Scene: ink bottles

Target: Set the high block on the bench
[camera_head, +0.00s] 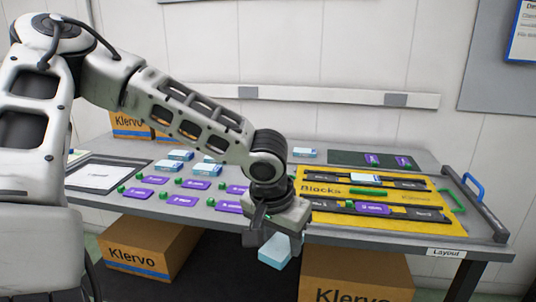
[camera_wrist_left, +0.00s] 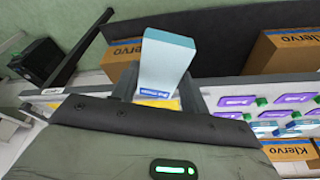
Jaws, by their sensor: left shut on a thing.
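My left gripper (camera_head: 275,230) is shut on a tall pale blue block (camera_head: 275,252). The block hangs below the fingers, at the front edge of the bench, and covers part of that edge in the head view. In the left wrist view the same block (camera_wrist_left: 166,60) stands out between the fingers, with a small blue label near its held end. The grey bench (camera_head: 420,156) runs across the head view. My right gripper is not in view.
A yellow mat marked Blocks (camera_head: 325,202) lies on the bench's right part, with dark strips and green pieces. Purple cards (camera_head: 182,200) and pale blue blocks (camera_head: 180,155) lie to the left. Klervo cartons (camera_head: 150,245) stand below the bench. A blue handle (camera_head: 473,186) is at the right.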

